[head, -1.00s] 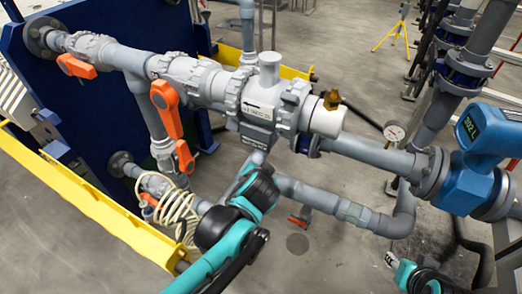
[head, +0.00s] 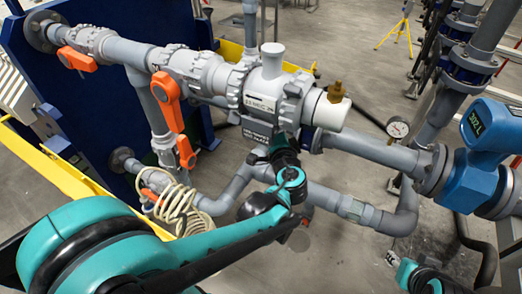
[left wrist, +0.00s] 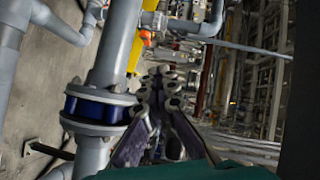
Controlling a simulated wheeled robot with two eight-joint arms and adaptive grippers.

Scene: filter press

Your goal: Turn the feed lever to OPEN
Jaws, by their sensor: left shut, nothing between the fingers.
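Several orange levers sit on the grey piping in the head view: one at the upper left (head: 76,58), a long one in the middle (head: 167,100), one below it (head: 185,152) and one by the coiled hose (head: 149,195). No label shows which is the feed lever, and no OPEN mark is readable. My left arm reaches in from the lower left, its wrist below the big grey valve body. My left gripper (left wrist: 165,75) is shut and empty in the left wrist view, beside a grey flanged pipe. In the head view its fingertips are hidden or too dark to make out.
A cream coiled hose (head: 180,207) hangs near the yellow rail (head: 60,178). A flanged pipe (left wrist: 100,105) is close to the gripper in the left wrist view.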

